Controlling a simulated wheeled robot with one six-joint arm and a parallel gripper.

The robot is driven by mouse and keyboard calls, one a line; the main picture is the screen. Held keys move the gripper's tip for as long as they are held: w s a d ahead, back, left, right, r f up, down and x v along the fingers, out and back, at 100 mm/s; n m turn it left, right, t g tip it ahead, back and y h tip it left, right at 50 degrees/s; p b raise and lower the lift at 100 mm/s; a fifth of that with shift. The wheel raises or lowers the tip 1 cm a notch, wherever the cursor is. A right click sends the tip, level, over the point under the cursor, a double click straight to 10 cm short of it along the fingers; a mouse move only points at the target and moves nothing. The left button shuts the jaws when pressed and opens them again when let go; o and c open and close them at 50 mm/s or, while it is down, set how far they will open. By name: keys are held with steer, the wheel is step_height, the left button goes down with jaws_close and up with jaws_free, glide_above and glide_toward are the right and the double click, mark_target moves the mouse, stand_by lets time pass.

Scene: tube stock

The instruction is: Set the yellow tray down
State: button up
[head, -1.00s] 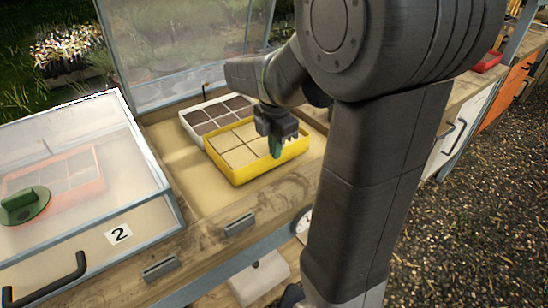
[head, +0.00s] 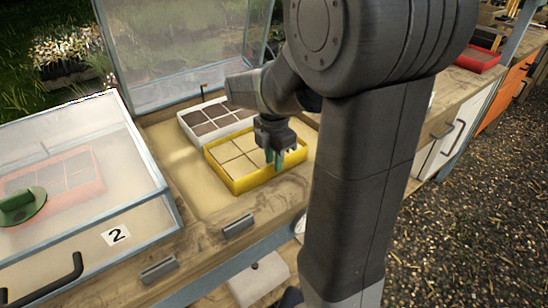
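The yellow tray (head: 240,184) is divided into several sand-coloured cells. It appears to sit level on the pale bed of the bench, in front of the white tray (head: 185,126). My gripper (head: 274,158) points down at the tray's front wall, right of its middle. Its two green fingers show apart, one on the inner side of the wall and one on the outer side. It looks open around the wall; whether a finger still touches it cannot be seen. My arm hides the area to the right of the tray.
A clear-lidded box marked 2 (head: 116,236) stands at the left, with a red tray (head: 96,187) inside and a green round handle (head: 22,207) on top. A raised clear lid (head: 180,50) stands behind. Bare bed lies left of the yellow tray.

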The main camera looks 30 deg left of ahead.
step_height(320, 180, up, 12)
steer(key=p, duration=0.2)
steer(key=shift+r, duration=0.15)
steer(key=shift+c, duration=0.2)
stand_by(1.3)
